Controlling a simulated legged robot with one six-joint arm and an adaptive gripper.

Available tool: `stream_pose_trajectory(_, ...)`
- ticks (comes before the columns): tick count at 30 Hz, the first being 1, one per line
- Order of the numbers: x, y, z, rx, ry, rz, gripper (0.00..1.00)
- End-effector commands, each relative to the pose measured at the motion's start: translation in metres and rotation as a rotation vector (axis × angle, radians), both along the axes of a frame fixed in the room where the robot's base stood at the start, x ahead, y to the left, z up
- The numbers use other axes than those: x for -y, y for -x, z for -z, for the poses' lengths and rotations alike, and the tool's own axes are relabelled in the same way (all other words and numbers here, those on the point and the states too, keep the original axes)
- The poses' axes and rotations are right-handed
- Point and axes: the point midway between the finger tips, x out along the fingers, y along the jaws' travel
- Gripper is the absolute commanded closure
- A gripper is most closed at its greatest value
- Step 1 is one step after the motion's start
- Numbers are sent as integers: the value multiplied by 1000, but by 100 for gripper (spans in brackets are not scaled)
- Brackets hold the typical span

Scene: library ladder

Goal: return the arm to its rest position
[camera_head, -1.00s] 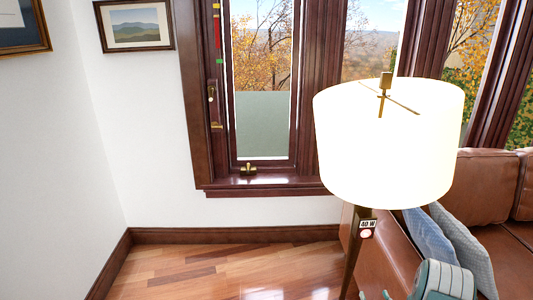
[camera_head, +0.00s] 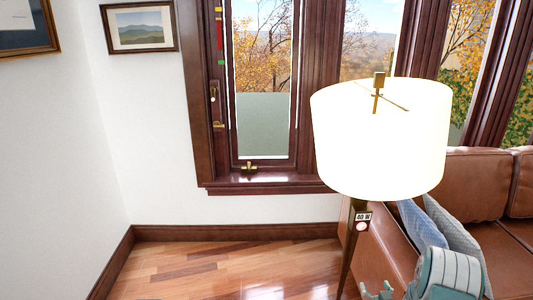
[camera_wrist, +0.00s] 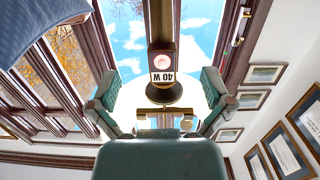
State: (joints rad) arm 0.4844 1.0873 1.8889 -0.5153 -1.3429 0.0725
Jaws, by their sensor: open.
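My teal gripper (camera_wrist: 160,108) is open in the wrist view, its two fingers spread left and right with nothing gripped. The dark lamp post with its "40 W" tag (camera_wrist: 162,76) and red-and-white round button (camera_wrist: 163,61) shows in the gap between the fingers in that picture; I cannot tell how far off it is. In the head view my teal arm end (camera_head: 445,275) is at the lower right, cut off by the bottom edge, beside the lamp post (camera_head: 348,255). The floor lamp's lit white shade (camera_head: 380,140) stands above it.
A dark-framed window (camera_head: 263,125) with a brass latch (camera_head: 249,167) is behind. The wood floor (camera_head: 220,268) at left is clear. A framed picture (camera_head: 139,26) hangs on the wall.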

Motion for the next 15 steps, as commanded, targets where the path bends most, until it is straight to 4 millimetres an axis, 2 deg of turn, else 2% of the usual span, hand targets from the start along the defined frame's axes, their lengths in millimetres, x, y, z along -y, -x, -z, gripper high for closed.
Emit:
stream_pose_trajectory(8, -7, -17, -57, -94, 55, 21, 0)
stream_pose_trajectory(15, -26, -18, -132, -230, 107, 62, 0)
